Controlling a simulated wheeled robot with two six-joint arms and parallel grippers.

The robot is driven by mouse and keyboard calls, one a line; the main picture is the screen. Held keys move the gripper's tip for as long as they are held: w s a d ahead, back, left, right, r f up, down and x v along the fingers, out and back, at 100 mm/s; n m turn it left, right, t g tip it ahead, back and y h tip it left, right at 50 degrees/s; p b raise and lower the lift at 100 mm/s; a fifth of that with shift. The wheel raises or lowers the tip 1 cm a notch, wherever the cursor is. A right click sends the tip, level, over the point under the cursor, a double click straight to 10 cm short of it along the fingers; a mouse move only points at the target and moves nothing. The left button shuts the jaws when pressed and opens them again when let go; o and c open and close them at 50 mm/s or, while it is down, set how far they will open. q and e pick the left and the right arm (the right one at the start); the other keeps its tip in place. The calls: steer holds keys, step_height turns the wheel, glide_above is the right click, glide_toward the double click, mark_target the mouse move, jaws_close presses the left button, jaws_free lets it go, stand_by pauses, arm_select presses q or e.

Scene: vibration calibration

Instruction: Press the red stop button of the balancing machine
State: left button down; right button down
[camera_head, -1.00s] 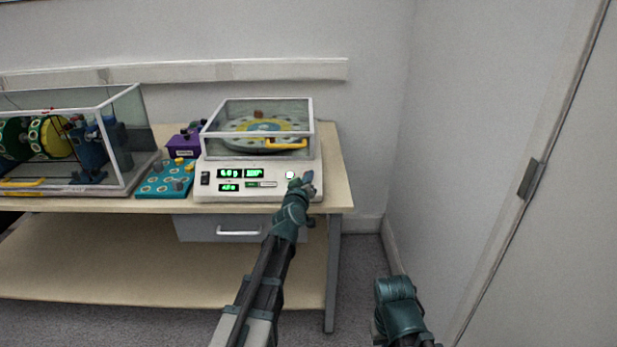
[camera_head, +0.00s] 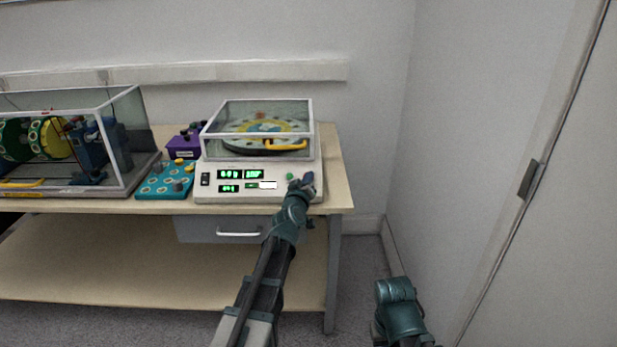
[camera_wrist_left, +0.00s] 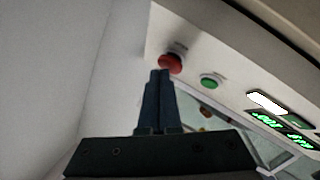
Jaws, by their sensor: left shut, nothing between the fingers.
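The balancing machine (camera_head: 215,192) is a white console with a clear-lidded box on top, standing at the right end of the bench. Its red stop button (camera_wrist_left: 170,64) shows in the left wrist view, just beyond my fingertips. In the head view my gripper hides the button. My left gripper (camera_head: 305,180) is shut and empty at the right end of the front panel. In the left wrist view its fingertips (camera_wrist_left: 160,74) overlap the button's lower edge; I cannot tell if they touch it. A green button (camera_wrist_left: 211,81) sits beside the red one.
Lit green displays (camera_head: 240,174) and a black switch (camera_head: 205,179) are on the panel. A teal pad (camera_head: 165,181), a purple box (camera_head: 183,146) and a larger clear-walled machine (camera_head: 125,145) stand to the left. My right forearm is low at the right.

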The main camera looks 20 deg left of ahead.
arm_select(q)
steer(key=shift+s+d+r+p, duration=0.1)
steer(key=shift+s+r+p, duration=0.2)
steer(key=shift+s+r, duration=0.15)
steer(key=s+r+p, duration=0.1)
steer(key=r+p, duration=0.1)
steer(key=s+d+r+p, duration=0.1)
steer(key=s, duration=0.1)
steer(key=shift+s+r+p, duration=0.1)
steer(key=shift+r+p, duration=0.25)
stand_by(0.6)
